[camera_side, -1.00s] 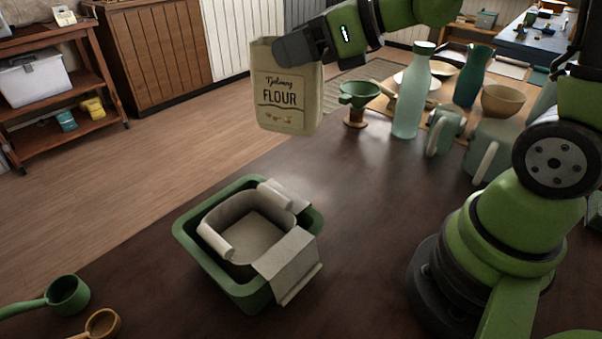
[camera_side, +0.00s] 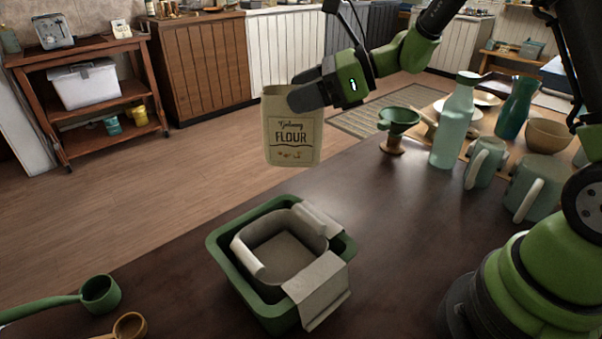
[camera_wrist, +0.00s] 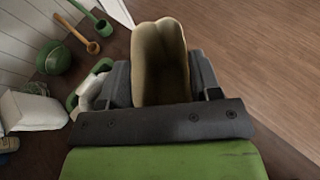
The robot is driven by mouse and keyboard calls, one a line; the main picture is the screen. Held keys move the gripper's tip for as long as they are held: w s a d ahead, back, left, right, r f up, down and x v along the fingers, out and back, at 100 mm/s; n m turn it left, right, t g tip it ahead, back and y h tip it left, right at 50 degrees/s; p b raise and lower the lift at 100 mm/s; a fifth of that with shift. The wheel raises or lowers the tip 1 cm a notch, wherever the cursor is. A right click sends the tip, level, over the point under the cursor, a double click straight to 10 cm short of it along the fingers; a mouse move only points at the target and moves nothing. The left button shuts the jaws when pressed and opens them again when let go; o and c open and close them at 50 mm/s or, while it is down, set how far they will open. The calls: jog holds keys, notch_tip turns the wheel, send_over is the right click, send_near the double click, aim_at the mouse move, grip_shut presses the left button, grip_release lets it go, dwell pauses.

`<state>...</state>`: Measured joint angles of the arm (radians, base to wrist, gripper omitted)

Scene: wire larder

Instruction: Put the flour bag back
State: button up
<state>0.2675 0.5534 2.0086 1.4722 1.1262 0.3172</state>
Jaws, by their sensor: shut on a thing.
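The flour bag (camera_side: 293,130) is a cream paper bag labelled "FLOUR", upright in the side view. My gripper (camera_side: 312,92) is shut on its upper part and holds it in the air, beyond the dark counter's far edge as seen in the picture. In the wrist view the bag (camera_wrist: 160,60) shows its open top between the two grey fingers (camera_wrist: 160,85). The bag's underside and what lies directly below it cannot be judged well.
A green tin (camera_side: 222,250) with a pale lined inner pan stands on the dark counter (camera_side: 400,240). A green funnel (camera_side: 398,117) on a stand, a bottle (camera_side: 455,125) and mugs (camera_side: 485,160) are at right. Green (camera_side: 98,293) and wooden (camera_side: 130,325) scoops lie front left.

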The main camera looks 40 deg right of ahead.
aim_at(304, 162)
notch_tip(304, 162, down, 13)
jog(key=shift+f, duration=0.1)
dwell(0.3)
jog(key=shift+f, duration=0.1)
jog(key=o, duration=1.4)
